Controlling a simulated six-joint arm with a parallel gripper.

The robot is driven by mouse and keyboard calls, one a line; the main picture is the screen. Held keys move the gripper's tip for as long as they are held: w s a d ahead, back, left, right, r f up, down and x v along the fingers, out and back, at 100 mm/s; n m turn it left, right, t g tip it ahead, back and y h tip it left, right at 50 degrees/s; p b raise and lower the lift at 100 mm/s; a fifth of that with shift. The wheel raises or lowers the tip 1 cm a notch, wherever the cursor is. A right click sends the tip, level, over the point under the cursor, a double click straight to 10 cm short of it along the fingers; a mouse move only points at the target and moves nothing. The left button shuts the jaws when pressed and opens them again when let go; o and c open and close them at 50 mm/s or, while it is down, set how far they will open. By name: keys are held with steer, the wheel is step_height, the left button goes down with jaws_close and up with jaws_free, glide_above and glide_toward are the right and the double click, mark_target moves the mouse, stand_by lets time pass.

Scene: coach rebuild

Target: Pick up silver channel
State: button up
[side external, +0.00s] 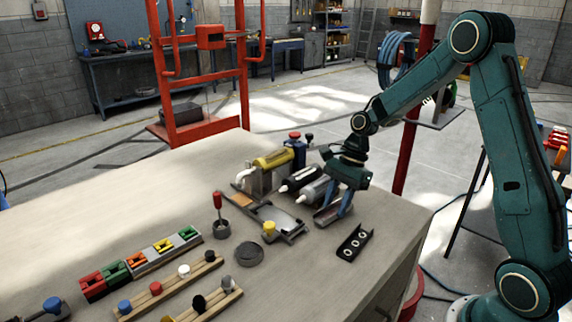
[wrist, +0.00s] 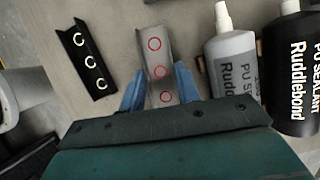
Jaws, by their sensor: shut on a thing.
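The silver channel (side external: 327,215) lies near the right side of the workbench. In the wrist view the silver channel (wrist: 155,58) is a grey strip with raised edges and red rings along its face. My gripper (side external: 335,203) is down at it, with a blue finger on each side. In the wrist view my gripper (wrist: 156,84) is shut on the channel's near part, and the gripper body hides its near end. I cannot tell whether the channel is clear of the bench.
A black channel (side external: 355,242) with pale rings lies close by, nearer the bench edge. A grey sealant bottle (wrist: 235,65) and a black one (wrist: 291,70) lie on the other side. A yellow caulking tool (side external: 272,160) stands behind. The front right bench top is clear.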

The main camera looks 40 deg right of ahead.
mark_target(329, 212)
step_height(329, 212, up, 9)
stand_by(0.5)
stand_by(0.5)
steer(key=w+a+n+g+h, duration=0.2)
steer(key=w+a+n, duration=0.2)
steer(key=n, duration=0.5)
steer(key=w+a+f+n+g+h, duration=0.1)
steer(key=w+a+n+g+h, duration=0.1)
steer(key=w+a+n, duration=0.3)
steer(key=shift+a+n+h, duration=0.3)
steer(key=shift+a+n, duration=1.45)
steer(key=shift+n, duration=0.75)
steer(key=shift+f, duration=0.15)
steer(key=shift+f, duration=2.25)
steer(key=shift+f, duration=0.9)
